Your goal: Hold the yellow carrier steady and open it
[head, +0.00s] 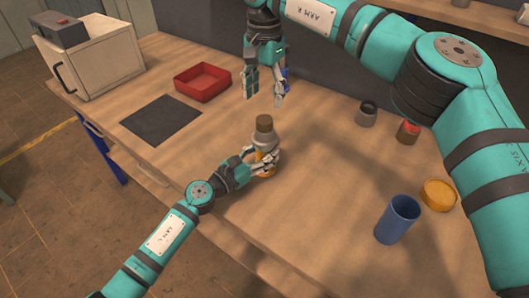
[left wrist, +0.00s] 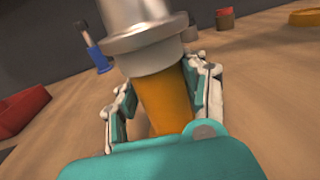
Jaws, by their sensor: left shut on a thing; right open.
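The yellow carrier stands upright on the wooden table, with a yellow-orange body (left wrist: 163,102), a silver collar (head: 264,138) and a dark brown top (head: 264,123). My left gripper (head: 266,163) is shut around the yellow body, below the silver collar. In the left wrist view its fingers lie on both sides of the body, and the silver part fills the top; the brown top is out of that view. My right gripper (head: 264,100) is open and empty, pointing down beyond the carrier and apart from it.
A red tray (head: 202,90), a dark mat (head: 161,120) and a pale box (head: 95,65) are on the left. A grey cup (head: 366,115), a red jar (head: 407,132), a yellow round piece (head: 438,195) and a blue cup (head: 396,222) stand right. A blue item (left wrist: 98,58) is partly hidden behind my right gripper.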

